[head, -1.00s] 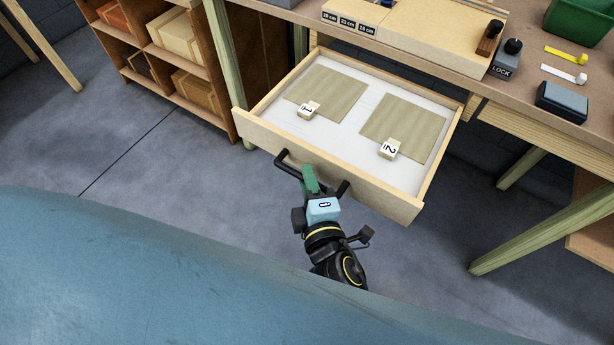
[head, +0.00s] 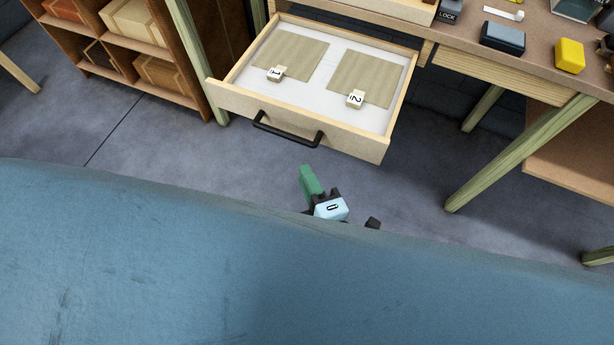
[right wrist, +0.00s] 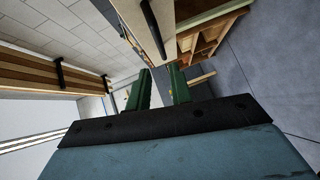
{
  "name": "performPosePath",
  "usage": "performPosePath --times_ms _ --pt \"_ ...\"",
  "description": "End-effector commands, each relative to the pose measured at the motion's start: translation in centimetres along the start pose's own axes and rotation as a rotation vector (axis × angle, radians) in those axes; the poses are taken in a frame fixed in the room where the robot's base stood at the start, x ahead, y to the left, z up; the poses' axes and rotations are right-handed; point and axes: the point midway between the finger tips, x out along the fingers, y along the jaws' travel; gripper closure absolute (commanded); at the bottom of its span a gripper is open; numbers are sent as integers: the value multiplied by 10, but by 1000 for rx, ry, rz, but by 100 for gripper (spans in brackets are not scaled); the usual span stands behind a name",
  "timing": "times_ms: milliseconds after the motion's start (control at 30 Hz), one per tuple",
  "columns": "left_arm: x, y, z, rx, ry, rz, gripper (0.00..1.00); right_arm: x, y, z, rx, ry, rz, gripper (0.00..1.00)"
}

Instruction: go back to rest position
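My right gripper (head: 307,170) is in front of the pulled-out drawer (head: 300,118), below and apart from its black handle (head: 287,132). In the right wrist view its two green fingers (right wrist: 160,70) stand apart with nothing between them. The drawer holds two tan veneer sheets side by side, the left one (head: 290,56) with a tag marked 1 (head: 276,73) and the right one (head: 365,75) with a tag marked 2 (head: 355,98). My left gripper is not in view.
The workbench (head: 460,45) stands above and right of the drawer, with a dark block (head: 502,38) and a yellow block (head: 570,56) on it. A wooden shelf (head: 150,60) with boxes is at the left. The grey floor (head: 400,190) before the drawer is clear.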

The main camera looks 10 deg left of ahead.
Motion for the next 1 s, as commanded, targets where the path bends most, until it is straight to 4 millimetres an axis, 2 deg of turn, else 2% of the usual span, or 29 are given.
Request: performPosePath --times_ms 333,367,467,567,633,700,767,800,867,900,967,1000 --pt "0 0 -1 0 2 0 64 0 -2 1 4 -2 -5 78" --pt "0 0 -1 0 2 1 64 0 -6 2 11 -5 -13 78" --pt "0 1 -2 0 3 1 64 -1 -34 14 64 -27 -73 78" --pt "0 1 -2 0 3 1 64 -8 -87 38 177 -82 -184 78" --pt "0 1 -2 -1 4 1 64 -20 -134 60 283 -145 -278 78" --pt "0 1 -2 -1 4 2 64 -39 -180 84 399 -225 -370 78" --pt "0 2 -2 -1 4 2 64 -58 -217 103 501 -303 -441 78" --pt "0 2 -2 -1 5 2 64 -73 -241 116 567 -360 -485 78" --pt "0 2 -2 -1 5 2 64 -98 -275 134 669 -452 -544 78" --pt "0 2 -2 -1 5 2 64 -117 -296 145 738 -520 -580 78" --pt "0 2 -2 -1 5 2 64 -149 -327 161 842 -630 -629 78" --pt "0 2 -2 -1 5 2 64 -172 -346 170 911 -707 -657 78"
